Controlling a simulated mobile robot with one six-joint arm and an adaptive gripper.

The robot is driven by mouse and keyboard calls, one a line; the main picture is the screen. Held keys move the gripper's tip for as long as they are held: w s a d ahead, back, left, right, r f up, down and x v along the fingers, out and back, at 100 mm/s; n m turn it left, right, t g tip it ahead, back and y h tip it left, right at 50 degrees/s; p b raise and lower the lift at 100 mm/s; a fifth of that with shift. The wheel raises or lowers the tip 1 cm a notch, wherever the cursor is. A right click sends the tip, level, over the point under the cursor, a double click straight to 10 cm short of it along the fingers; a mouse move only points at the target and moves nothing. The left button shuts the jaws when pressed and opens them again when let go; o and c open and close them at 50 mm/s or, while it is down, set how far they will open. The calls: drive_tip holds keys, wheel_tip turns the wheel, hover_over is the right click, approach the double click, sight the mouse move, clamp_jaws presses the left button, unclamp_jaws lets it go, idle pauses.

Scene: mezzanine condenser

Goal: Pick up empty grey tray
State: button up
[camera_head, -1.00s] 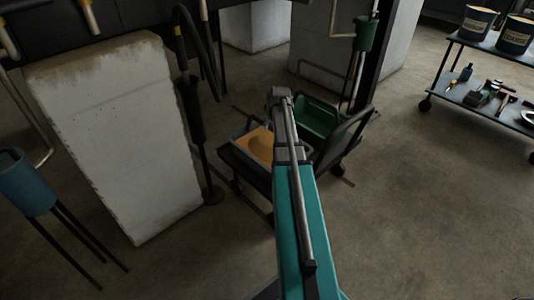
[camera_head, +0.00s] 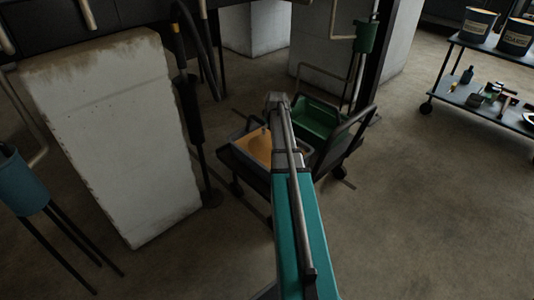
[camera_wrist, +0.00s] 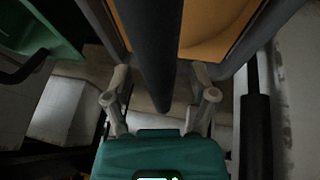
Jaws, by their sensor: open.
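A grey-rimmed tray (camera_head: 236,140) sits on a low dark cart in the head view, left of my arm. It has an orange-yellow inside or content, with a round shape in it. In the wrist view its orange part (camera_wrist: 215,25) shows at the top. My gripper (camera_wrist: 160,88) is open, its two fingers apart below the tray's edge in that picture. A dark round bar (camera_wrist: 152,45) runs down between the fingers; I cannot tell whether it touches them. In the head view my arm covers the gripper and part of the cart. I see no clearly empty grey tray.
A green tray (camera_head: 318,118) is on the cart (camera_head: 340,150), beside the grey one. A pale block (camera_head: 115,130) stands at left, with a blue bucket stand (camera_head: 22,185) nearer. A shelf trolley (camera_head: 450,95) stands at right. Floor between cart and trolley is clear.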

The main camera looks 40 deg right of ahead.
clamp_jaws()
idle(0.3)
drive_tip(key=shift+r, duration=0.15)
idle(0.4)
wheel_tip(320, 180, up, 10)
drive_tip(key=p, duration=1)
drive_tip(key=shift+f, duration=0.2)
idle(0.7)
